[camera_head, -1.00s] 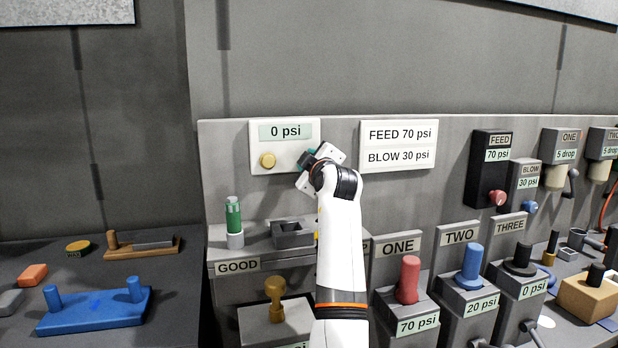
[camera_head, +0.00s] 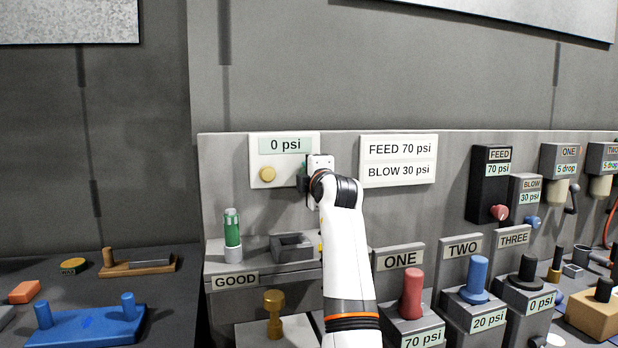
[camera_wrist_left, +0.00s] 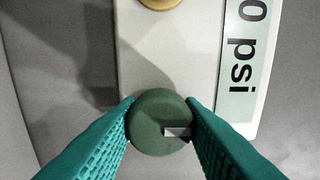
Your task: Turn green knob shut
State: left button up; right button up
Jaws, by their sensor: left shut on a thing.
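The round green knob (camera_wrist_left: 155,118) sits on the white panel (camera_head: 257,146) that reads 0 psi. In the left wrist view the teal fingers of my left gripper (camera_wrist_left: 161,106) are closed on both sides of the knob. A pale mark on the knob's face runs from near its middle toward the right finger. In the head view my left gripper (camera_head: 308,178) is at the panel's lower right corner and hides the green knob. My right gripper is in neither current view.
A sign (camera_head: 398,160) reading FEED 70 psi, BLOW 30 psi is right of the gripper. Red (camera_head: 411,294) and blue (camera_head: 477,278) handles rise at the lower right.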

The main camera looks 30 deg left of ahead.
pick_arm(q)
jog(key=shift+f, duration=0.2)
pick_arm(e)
jog(key=shift+d, duration=0.1)
pick_arm(q)
jog(key=o, duration=1)
jog(key=shift+r, duration=0.1)
jog(key=shift+c, duration=0.2)
jog(key=shift+s+a, duration=0.1)
pick_arm(e)
jog(key=shift+d, duration=0.15)
